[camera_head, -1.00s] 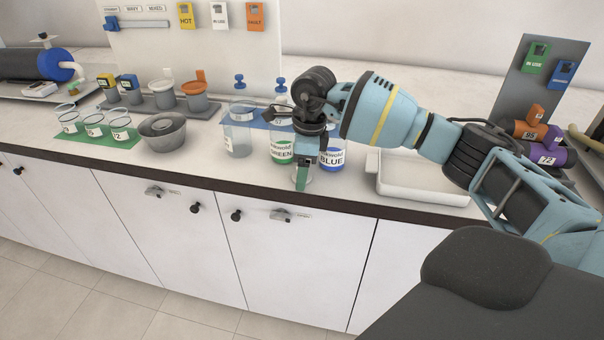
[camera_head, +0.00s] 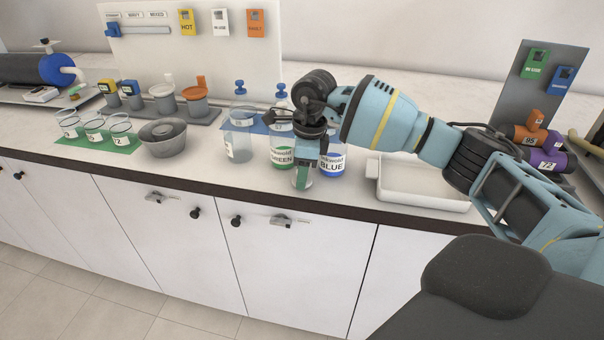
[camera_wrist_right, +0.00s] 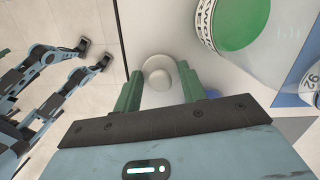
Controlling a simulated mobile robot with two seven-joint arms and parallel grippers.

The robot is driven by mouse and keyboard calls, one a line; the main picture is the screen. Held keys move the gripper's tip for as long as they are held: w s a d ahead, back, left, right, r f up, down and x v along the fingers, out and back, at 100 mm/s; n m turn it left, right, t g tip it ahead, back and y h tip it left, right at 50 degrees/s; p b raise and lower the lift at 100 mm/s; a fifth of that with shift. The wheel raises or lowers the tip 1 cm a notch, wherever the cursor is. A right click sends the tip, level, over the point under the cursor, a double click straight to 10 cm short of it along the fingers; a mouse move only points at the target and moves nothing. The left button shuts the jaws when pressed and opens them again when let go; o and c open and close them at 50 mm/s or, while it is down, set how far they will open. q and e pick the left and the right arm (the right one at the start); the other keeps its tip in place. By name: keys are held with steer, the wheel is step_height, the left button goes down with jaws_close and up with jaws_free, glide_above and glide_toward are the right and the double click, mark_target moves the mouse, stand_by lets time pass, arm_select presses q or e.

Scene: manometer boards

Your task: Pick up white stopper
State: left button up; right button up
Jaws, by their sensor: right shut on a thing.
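The white stopper (camera_wrist_right: 156,66) shows in the right wrist view as a pale round knob with a wider rim. It sits between the green fingers of my right gripper (camera_wrist_right: 160,76), which are shut on it. In the head view my right gripper (camera_head: 302,182) points straight down at the counter's front edge, in front of the green-labelled bottle (camera_head: 282,156). Its fingers and wrist hide most of the stopper there. I cannot tell whether the stopper is clear of the counter. My left gripper is not in view.
A white tray (camera_head: 425,198) lies farther right. A grey bowl (camera_head: 167,140) and several small beakers are at the left.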

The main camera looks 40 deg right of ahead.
steer(key=shift+r, duration=0.4)
step_height(320, 180, up, 2)
steer(key=shift+r, duration=0.25)
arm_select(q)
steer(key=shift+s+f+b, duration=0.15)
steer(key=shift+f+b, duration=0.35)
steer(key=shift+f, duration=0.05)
arm_select(e)
steer(key=s+a+r, duration=0.1)
steer(key=s+a, duration=0.8)
steer(key=a, duration=0.4)
steer(key=shift+s, duration=0.25)
steer(key=shift+r, duration=0.15)
